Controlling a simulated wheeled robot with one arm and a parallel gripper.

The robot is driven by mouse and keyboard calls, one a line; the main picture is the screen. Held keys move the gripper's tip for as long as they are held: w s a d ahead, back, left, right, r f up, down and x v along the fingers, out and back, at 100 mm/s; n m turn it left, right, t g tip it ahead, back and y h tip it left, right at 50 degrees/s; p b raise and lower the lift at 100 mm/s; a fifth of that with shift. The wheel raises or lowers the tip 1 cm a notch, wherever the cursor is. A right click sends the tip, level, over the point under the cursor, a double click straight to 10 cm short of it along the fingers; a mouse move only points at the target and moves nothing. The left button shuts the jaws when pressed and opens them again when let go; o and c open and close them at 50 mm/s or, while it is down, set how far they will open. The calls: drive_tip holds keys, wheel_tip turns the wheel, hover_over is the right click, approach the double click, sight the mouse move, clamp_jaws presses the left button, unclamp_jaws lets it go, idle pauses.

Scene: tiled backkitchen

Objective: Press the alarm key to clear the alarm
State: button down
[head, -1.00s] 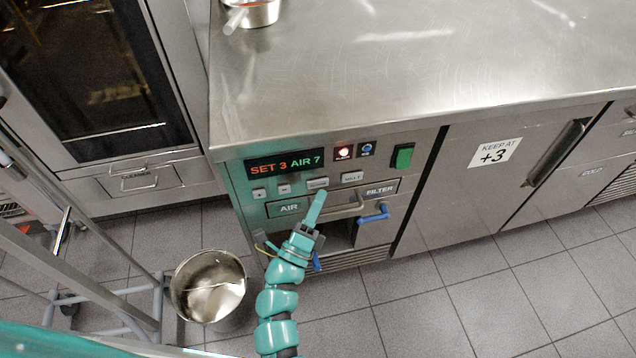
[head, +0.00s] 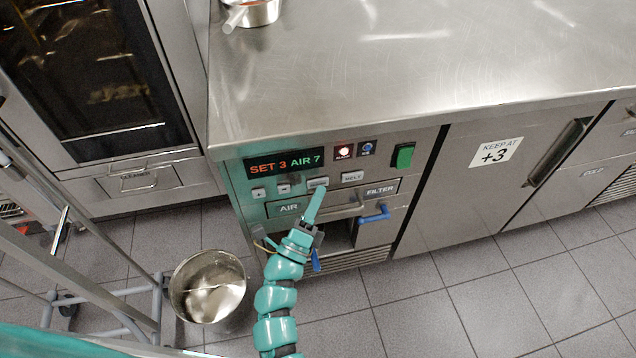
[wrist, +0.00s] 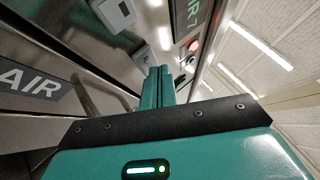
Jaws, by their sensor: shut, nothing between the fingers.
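The control panel (head: 235,180) is on the front of the steel counter. Its display (head: 284,163) reads SET 3 AIR 7. The red alarm lamp (head: 344,151) is lit. In the wrist view, the shut fingers (wrist: 158,85) point toward the panel.
A green switch (head: 403,156) and a blue lamp (head: 367,149) are right of the red lamp. The FILTER drawer handle (head: 345,211) and a blue valve lever (head: 375,213) are close below. A metal bucket (head: 208,287) stands on the floor at left, beside a wheeled rack.

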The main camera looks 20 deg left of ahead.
drive_tip(key=shift+w+a+b, duration=0.3)
drive_tip(key=shift+w+b, duration=0.05)
drive_tip(key=shift+w, duration=0.05)
idle(0.7)
idle(0.3)
drive_tip(key=shift+s+d, duration=0.55)
drive_tip(key=shift+s, duration=0.25)
drive_tip(key=s+d, duration=0.1)
drive_tip(key=s, duration=0.1)
drive_tip(key=s+d+p, duration=0.1)
drive_tip(key=s, duration=0.1)
drive_tip(key=shift+d, duration=0.4)
idle(0.7)
